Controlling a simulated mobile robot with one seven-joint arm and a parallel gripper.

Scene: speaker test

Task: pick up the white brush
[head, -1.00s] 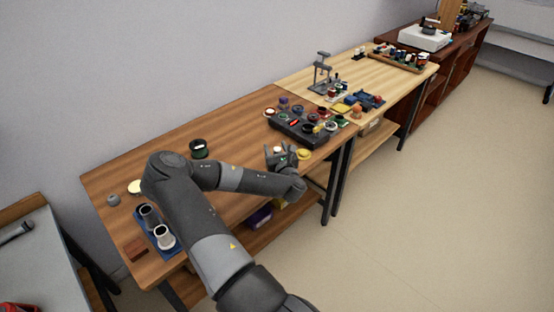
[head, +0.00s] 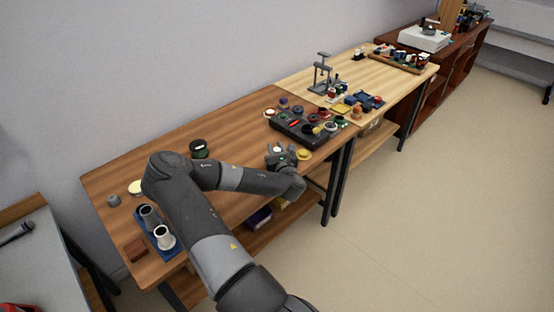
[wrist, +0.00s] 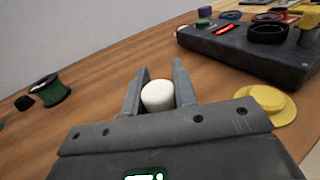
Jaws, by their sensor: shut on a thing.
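The white brush (wrist: 157,96) shows in the wrist view as a pale, rounded, stubby shape between the two fingers. Its lower part is hidden by the gripper body. My gripper (wrist: 156,90) is shut on it, with one finger on each side. In the head view my gripper (head: 279,151) is low over the front right part of the brown wooden table (head: 240,130), and the white brush is a small pale spot (head: 277,149) there. I cannot tell whether the brush touches the table.
A yellow brimmed disc (wrist: 268,104) lies close to the right of my gripper. A dark box (wrist: 250,48) with several coloured round parts stands beyond it. A green-and-black spool (wrist: 48,91) is at left.

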